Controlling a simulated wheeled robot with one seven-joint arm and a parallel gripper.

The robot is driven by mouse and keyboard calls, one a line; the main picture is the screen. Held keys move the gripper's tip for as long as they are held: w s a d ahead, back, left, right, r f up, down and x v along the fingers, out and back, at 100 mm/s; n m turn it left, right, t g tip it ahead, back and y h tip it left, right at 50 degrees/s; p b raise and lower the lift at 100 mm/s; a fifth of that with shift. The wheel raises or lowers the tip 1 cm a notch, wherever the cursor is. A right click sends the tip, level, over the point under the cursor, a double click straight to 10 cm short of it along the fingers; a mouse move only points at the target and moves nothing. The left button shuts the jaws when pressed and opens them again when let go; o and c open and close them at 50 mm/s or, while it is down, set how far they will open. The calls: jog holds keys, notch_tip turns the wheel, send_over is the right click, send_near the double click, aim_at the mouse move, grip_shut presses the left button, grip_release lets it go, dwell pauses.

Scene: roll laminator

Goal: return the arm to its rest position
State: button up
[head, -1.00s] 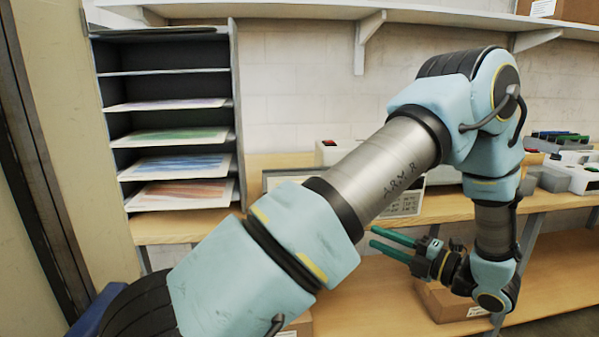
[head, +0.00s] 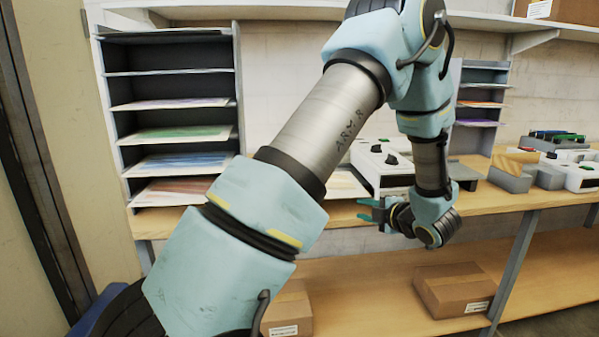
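My arm (head: 330,115) reaches up from the lower left, bends at the top and hangs down on the right. My gripper (head: 368,210) is at its end, in front of the bench's front edge and below the white laminator (head: 385,165). Its two green fingers point left and stand apart with a gap between them. Nothing shows between them. Part of the laminator is hidden behind my arm.
A paper rack (head: 170,100) with coloured sheets stands at the left. A smaller rack (head: 483,100) is at the back right. The bench (head: 520,198) carries grey blocks and white devices. Cardboard boxes (head: 455,288) lie on the lower shelf. A wall shelf (head: 300,14) runs above.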

jog(key=w+a+r+m+g+h, duration=0.25)
jog(key=a+m+h, duration=0.4)
jog(key=m, duration=0.35)
jog(key=s+a+m+g, duration=0.9)
jog(key=s+a+m, duration=0.3)
jog(key=s+a, duration=0.5)
jog(key=s, duration=0.3)
jog(key=shift+s+f, duration=0.35)
jog(key=shift+f, duration=0.05)
